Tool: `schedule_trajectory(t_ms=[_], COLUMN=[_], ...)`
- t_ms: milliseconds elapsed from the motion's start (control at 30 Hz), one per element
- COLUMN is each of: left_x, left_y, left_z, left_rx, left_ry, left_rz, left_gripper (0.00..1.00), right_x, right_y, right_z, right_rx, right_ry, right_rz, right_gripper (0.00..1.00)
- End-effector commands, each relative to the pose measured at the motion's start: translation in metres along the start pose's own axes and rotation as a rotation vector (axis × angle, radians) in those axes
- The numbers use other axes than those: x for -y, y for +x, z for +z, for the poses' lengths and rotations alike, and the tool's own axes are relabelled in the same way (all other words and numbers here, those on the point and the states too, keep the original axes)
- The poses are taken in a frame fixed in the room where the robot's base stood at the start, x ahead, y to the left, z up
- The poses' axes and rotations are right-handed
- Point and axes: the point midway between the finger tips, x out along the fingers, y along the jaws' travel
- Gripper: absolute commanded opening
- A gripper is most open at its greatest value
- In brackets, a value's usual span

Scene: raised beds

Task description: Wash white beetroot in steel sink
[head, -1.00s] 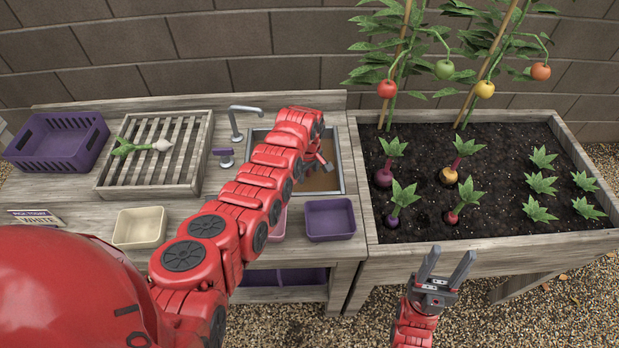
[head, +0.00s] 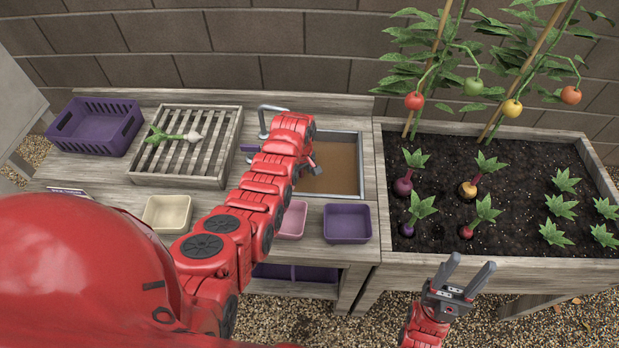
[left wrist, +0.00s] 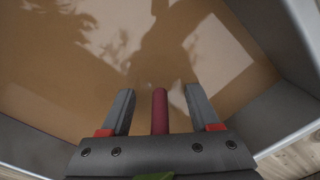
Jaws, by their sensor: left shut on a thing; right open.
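A white beetroot (head: 194,137) with green leaves lies on the slatted rack (head: 232,150) at the left. My left gripper (head: 314,166) is over the left part of the steel sink (head: 361,172), which holds brown water (head: 335,165). The left wrist view shows its fingers (left wrist: 159,110) on either side of a dark red stem (left wrist: 159,112), with a bit of green at the bottom edge. The stem's far end meets the brown water, and no bulb shows. My right gripper (head: 464,276) is open and empty in front of the raised bed.
A purple crate (head: 95,128) stands at the far left. Cream (head: 168,213), pink (head: 292,220) and purple (head: 347,222) tubs stand along the counter front. The tap (head: 263,120) stands behind my left arm. The raised bed (head: 560,270) holds beets and tomato plants.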

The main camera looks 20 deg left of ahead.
Motion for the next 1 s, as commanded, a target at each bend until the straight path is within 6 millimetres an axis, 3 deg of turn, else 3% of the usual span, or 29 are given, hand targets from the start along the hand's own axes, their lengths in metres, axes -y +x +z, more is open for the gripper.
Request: schedule_trajectory(t_ms=[467,1000], left_x=[0.003,-0.031], left_y=[0.000,0.001], left_z=[-0.003,0.029], left_rx=[-0.001,0.000], left_ry=[0.002,0.004], left_rz=[0.001,0.001], left_gripper=[0.04,0.04], right_x=[0.000,0.001], right_y=[0.000,-0.019], right_z=[0.000,0.003], right_rx=[0.000,0.000], right_ry=[0.000,0.000], right_rz=[0.000,0.000], right_gripper=[0.52,0.52])
